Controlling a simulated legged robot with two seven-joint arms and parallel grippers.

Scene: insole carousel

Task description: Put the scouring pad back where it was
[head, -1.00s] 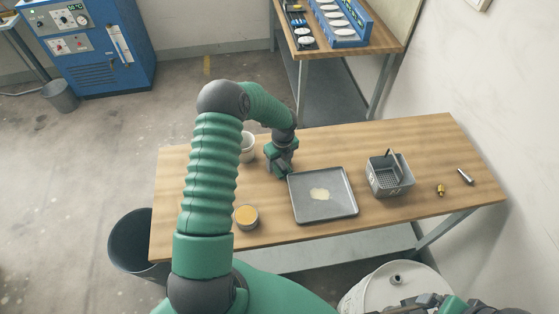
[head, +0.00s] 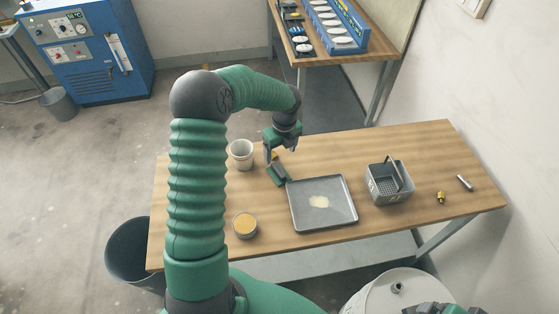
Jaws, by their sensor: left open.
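The scouring pad appears to be the dark green block (head: 279,175) on the table, at the left edge of the grey tray (head: 322,225). I cannot tell whether it touches the tray rim. My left gripper (head: 281,155) is open and empty just above and behind the pad, apart from it. A small yellow bit shows between the fingers and the pad; I cannot tell what it is. The tray holds a pale patch (head: 319,202). Part of my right gripper (head: 432,309) shows at the bottom right edge; its fingers are not clear.
A white cup (head: 241,155) stands left of my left gripper. A round tin with orange contents (head: 245,226) is near the front edge. A grey basket (head: 389,187), a brass fitting (head: 441,197) and a metal cylinder (head: 465,183) are to the right. The table's back middle is clear.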

